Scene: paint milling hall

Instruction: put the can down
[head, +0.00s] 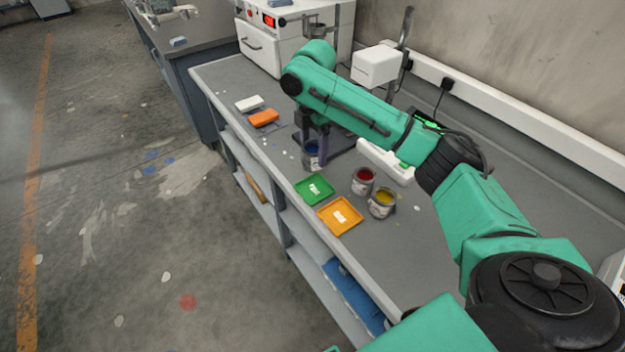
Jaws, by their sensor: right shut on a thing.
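A small metal can with blue paint (311,160) is at the grey bench's front side, behind the green tray. My right gripper (316,148) reaches down to it from above, and its dark fingers are shut on the can. The fingers hide part of the can. I cannot tell whether its base touches the bench top. My left gripper is not in view.
Cans with red paint (363,181) and yellow paint (382,203) stand to the right. A green tray (314,189) and an orange tray (340,216) lie near the bench's (225,88) front edge. An orange block (263,118) and a white block (249,103) lie farther left.

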